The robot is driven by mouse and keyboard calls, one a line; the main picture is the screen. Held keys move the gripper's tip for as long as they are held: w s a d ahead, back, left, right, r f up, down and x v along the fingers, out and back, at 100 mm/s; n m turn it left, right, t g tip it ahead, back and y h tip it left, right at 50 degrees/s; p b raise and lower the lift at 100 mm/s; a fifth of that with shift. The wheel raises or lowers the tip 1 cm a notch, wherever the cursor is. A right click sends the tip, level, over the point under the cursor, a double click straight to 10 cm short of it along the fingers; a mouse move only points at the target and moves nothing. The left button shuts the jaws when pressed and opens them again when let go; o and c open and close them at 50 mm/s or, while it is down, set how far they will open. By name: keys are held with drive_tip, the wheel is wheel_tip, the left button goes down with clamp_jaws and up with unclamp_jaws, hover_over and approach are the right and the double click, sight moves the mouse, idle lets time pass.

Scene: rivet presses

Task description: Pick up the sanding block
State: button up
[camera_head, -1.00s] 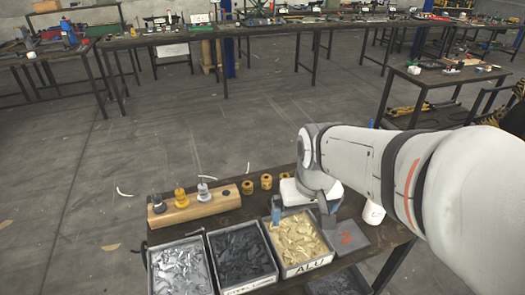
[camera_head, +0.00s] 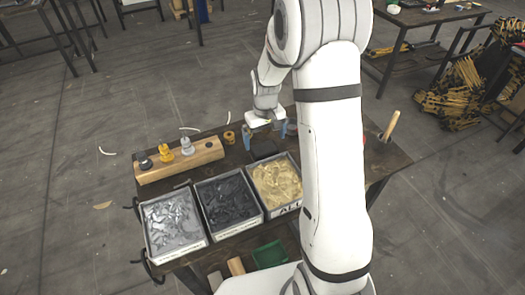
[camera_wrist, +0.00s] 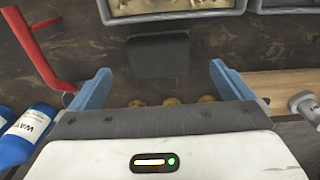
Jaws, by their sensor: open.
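A dark grey block (camera_wrist: 159,55), which looks like the sanding block, lies on the dark bench top in the wrist view, ahead of and between my fingers. In the head view my gripper (camera_head: 266,134) hangs over the bench behind the bins. Its height above the block is hard to tell.
Bins of silver (camera_head: 173,222), black (camera_head: 229,200) and gold pieces (camera_head: 277,183) line the near side. A wooden holder (camera_head: 190,164) with knobs is at left. Yellow rings (camera_wrist: 172,101) lie beneath my gripper. A red tool (camera_wrist: 38,55) and blue bottle (camera_wrist: 27,135) are close at left.

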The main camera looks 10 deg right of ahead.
sight(265, 148)
drive_tip(key=f, duration=0.4)
drive_tip(key=f+p, duration=0.1)
drive_tip(key=f, duration=0.1)
drive_tip(key=shift+w+f, duration=0.2)
drive_tip(key=shift+w, duration=0.1)
drive_tip(key=shift+c, duration=0.6)
drive_tip(key=c, duration=0.9)
wheel_tip(265, 148, up, 10)
drive_tip(key=shift+r+b, duration=0.1)
drive_tip(key=shift+b, duration=0.35)
drive_tip(key=shift+c, duration=0.2)
drive_tip(key=o, duration=0.5)
drive_tip(key=shift+c, duration=1.4)
